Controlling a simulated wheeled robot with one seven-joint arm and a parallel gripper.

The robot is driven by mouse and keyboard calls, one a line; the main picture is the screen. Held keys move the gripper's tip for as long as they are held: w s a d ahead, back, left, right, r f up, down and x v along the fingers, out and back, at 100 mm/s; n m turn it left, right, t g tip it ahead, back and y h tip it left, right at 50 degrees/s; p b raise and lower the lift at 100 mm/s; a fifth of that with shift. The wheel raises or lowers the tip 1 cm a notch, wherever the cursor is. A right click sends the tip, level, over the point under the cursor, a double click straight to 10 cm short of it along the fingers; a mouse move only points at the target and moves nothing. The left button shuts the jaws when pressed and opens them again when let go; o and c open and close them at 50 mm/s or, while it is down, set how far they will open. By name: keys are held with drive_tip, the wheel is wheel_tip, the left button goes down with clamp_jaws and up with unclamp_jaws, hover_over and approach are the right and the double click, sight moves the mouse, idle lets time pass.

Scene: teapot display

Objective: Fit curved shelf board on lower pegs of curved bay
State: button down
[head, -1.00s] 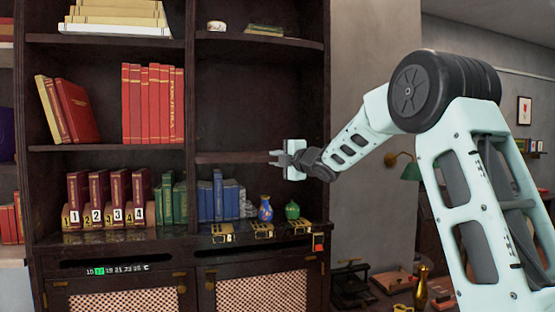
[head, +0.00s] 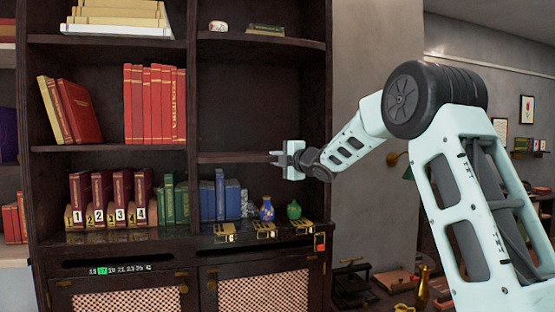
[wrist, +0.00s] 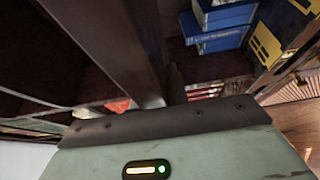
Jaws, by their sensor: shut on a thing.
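The dark curved shelf board (head: 232,157) lies across the right-hand curved bay (head: 255,95) of the bookcase, roughly level, above the row of blue books. My gripper (head: 277,157) is shut on the board's front right part. The board's left end is close to the bay's middle upright; I cannot tell whether it touches. In the wrist view a dark beam-like piece (wrist: 112,40) runs down to my gripper (wrist: 168,95). The lower pegs are not discernible, so I cannot tell whether the board rests on them.
Blue books (head: 222,198), a blue vase (head: 267,209) and a green vase (head: 293,210) stand below the board. Brass pieces (head: 264,230) line the ledge front. A fixed upper shelf (head: 255,39) is above. The left bay holds red books (head: 154,103). The space between board and upper shelf is empty.

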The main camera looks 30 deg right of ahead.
drive_tip(key=shift+w+d+r+p, duration=0.1)
drive_tip(key=shift+w+d+p, duration=0.25)
drive_tip(key=shift+w+p, duration=0.65)
drive_tip(key=shift+w+d+r+p, duration=0.1)
drive_tip(key=shift+w+d+p, duration=0.4)
drive_tip(key=shift+w, duration=1.05)
drive_tip(key=shift+w+d+r+p, duration=0.1)
drive_tip(key=shift+w+d+p, duration=0.15)
drive_tip(key=shift+w+p, duration=0.8)
drive_tip(key=shift+w+d+p, duration=0.25)
drive_tip(key=shift+w+p, duration=0.55)
drive_tip(key=shift+w, duration=0.15)
drive_tip(key=shift+w+d+p, duration=0.25)
drive_tip(key=shift+w+p, duration=0.55)
drive_tip(key=shift+w, duration=0.2)
drive_tip(key=shift+w+d+p, duration=0.25)
drive_tip(key=shift+w+p, duration=0.55)
drive_tip(key=shift+w, duration=0.15)
drive_tip(key=c, duration=1.3)
unclamp_jaws()
drive_tip(key=shift+f, duration=0.2)
